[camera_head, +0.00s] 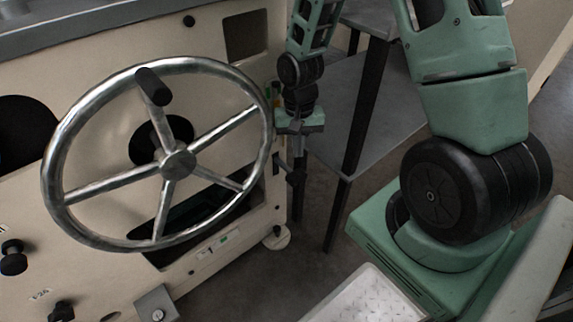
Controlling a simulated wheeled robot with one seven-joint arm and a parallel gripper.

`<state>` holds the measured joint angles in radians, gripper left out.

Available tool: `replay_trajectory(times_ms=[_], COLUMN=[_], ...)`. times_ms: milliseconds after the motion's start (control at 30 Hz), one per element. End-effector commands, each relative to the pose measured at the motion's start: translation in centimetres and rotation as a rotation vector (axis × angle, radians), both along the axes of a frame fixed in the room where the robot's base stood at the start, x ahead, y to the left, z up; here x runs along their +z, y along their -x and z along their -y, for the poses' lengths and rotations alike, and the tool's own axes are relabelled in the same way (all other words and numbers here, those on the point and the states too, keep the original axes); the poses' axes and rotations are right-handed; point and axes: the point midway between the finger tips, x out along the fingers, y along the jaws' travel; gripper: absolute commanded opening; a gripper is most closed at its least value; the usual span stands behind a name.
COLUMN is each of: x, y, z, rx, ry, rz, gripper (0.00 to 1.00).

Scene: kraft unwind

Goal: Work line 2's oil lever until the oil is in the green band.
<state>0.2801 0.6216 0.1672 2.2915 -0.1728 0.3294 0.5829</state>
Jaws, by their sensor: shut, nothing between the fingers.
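My gripper (298,158) hangs fingers down beside the right end of the cream machine (110,285), just right of the large handwheel. It looks small and dark here, shut and empty. A small dark fitting (277,168) sticks out from the machine's end near the fingers; I cannot tell whether it is the oil lever or whether the fingers touch it. Small green and orange marks (269,92) show at the machine's edge behind the wheel rim, too small to read. No oil level or green band can be made out, and no line number is legible.
The metal handwheel (178,163) with a black knob stands out in front of the machine. Black knobs (14,257) are at lower left. A grey table with dark legs (352,130) stands behind my arm. Grey floor is free between machine and table.

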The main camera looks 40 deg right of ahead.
Motion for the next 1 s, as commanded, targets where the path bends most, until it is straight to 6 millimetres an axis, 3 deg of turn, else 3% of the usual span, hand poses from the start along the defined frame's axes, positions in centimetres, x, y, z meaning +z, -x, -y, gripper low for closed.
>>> replay_trajectory(times_ms=[633, 1000], x=[-0.8, -4.6], y=[0.0, 0.3], z=[0.4, 0.2], rx=[-0.016, -0.015], ry=[0.001, 0.001], rz=[-0.002, -0.002], gripper=[0.00, 0.00])
